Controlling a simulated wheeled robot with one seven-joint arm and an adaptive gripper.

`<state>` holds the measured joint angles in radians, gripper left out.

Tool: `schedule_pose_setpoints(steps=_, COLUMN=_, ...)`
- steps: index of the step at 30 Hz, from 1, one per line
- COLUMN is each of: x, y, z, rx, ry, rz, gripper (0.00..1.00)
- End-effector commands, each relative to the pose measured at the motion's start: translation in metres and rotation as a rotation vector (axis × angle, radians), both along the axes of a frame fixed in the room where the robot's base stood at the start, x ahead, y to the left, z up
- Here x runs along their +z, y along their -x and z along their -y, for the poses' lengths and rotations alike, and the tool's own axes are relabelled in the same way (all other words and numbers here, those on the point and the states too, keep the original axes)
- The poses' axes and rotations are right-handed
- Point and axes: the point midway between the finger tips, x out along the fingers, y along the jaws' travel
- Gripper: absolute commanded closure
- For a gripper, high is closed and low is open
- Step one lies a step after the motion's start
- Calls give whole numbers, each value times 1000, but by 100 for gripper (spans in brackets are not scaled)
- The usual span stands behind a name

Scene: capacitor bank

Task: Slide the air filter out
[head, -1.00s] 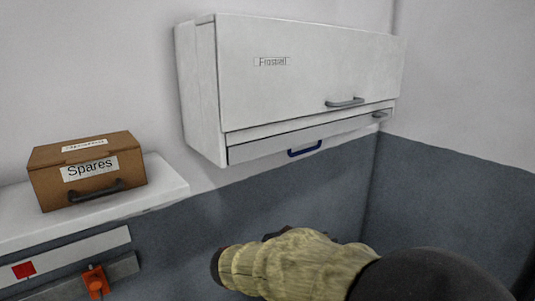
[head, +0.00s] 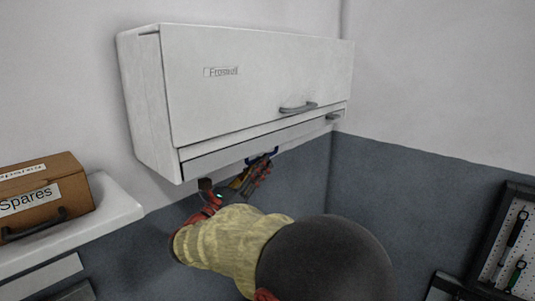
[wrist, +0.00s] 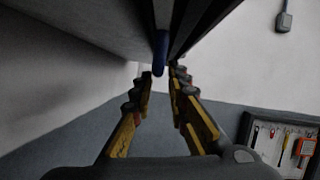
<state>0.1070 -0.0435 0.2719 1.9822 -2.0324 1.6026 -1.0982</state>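A white wall unit labelled "Froswell" (head: 250,85) hangs on the wall. A blue pull handle (head: 262,157) sits at the lower edge of the narrow grey strip (head: 222,160) under its main door. The air filter's body cannot be made out; the blue handle may be its pull. My gripper (head: 258,172) is just below the unit at this handle. In the wrist view my gripper (wrist: 162,76) has its fingers apart, with the blue handle (wrist: 160,52) at the gap between the tips. Contact cannot be told.
The main door has a grey handle (head: 298,108), and a smaller one (head: 333,116) is at the right. A brown "Spares" box (head: 40,197) stands on a white ledge (head: 115,205) at left. A tool board (head: 510,240) is at right; a wall corner lies close behind.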

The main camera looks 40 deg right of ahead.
Motion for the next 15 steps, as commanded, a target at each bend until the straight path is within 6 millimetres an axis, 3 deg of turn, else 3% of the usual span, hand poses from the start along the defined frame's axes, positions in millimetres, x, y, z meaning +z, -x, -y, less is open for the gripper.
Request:
schedule_pose_setpoints(steps=6, x=12, y=-4, z=30, rx=-1, ry=0, rz=-1, gripper=84)
schedule_pose_setpoints(steps=15, x=16, y=-7, z=40, rx=0, ry=-1, rz=-1, gripper=84)
